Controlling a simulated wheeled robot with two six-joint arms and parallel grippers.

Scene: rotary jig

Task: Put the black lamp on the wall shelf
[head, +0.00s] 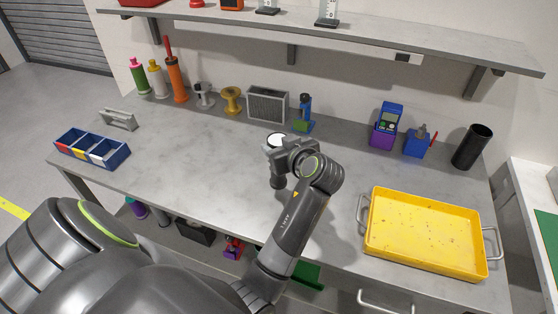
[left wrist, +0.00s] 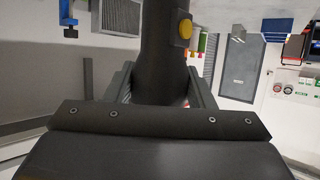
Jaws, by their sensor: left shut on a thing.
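The black lamp looks like a torch with a pale round face (head: 277,139) on top and a dark lower end below the jaws. My left gripper (head: 287,160) is shut around its body, over the middle of the bench. The lamp looks roughly upright; its height above the bench is hard to tell. In the left wrist view the dark lamp body (left wrist: 160,50), with a yellow button, stands between the two fingers. The grey wall shelf (head: 410,55) runs along the wall above the back of the bench. My right gripper is not in view.
On the shelf are a red item, an orange item and stands (head: 327,14). Along the bench's back are bottles (head: 177,82), a grey box (head: 267,105), a purple-blue device (head: 387,125) and a black tube (head: 472,147). A yellow tray (head: 425,232) is right, a blue bin (head: 92,150) left.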

